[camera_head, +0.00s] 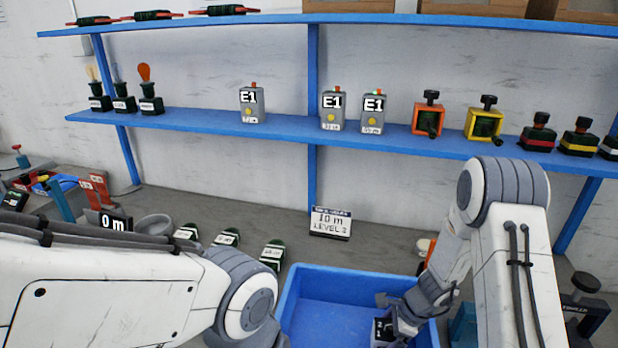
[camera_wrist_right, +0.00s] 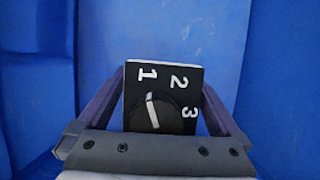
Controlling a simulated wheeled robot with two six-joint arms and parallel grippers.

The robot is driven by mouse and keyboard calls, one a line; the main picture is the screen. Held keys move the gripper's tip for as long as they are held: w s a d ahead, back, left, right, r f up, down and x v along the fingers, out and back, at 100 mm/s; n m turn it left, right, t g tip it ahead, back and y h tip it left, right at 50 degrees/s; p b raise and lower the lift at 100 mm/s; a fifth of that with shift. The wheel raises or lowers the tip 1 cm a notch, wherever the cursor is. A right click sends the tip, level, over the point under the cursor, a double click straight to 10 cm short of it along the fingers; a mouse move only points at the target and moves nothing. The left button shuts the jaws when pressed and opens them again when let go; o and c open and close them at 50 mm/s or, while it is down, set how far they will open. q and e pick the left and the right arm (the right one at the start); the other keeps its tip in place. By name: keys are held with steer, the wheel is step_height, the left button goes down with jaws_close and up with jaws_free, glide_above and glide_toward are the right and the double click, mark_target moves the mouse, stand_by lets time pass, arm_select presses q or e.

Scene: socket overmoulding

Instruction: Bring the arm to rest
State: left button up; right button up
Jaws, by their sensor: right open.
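My right arm (camera_head: 505,250) reaches down from the right in the head view. Its right gripper (camera_head: 392,315) is open inside the blue bin (camera_head: 325,285). A small black block with a dial and the numbers 1, 2 and 3 (camera_wrist_right: 163,85) sits between the open fingers in the right wrist view, with blue bin surface around it. The dial's pointer is near the 1. Part of this block also shows beside the gripper in the head view (camera_head: 381,329). My left arm (camera_head: 110,285) crosses the lower left, and its gripper is out of view.
A sign reading "10 m LEVEL 2" (camera_head: 330,222) stands behind the bin. Several green-edged labelled pieces (camera_head: 272,253) and a grey bowl (camera_head: 155,225) are on the bench at left. A blue shelf (camera_head: 200,122) holds grey E1 boxes (camera_head: 252,103). A black-topped device (camera_head: 585,295) stands right of my right arm.

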mark_target(384, 329)
step_height(384, 329, up, 3)
steer(key=shift+d+r, duration=0.1)
arm_select(q)
steer(key=shift+r, duration=0.45)
arm_select(e)
steer(key=shift+r, duration=0.3)
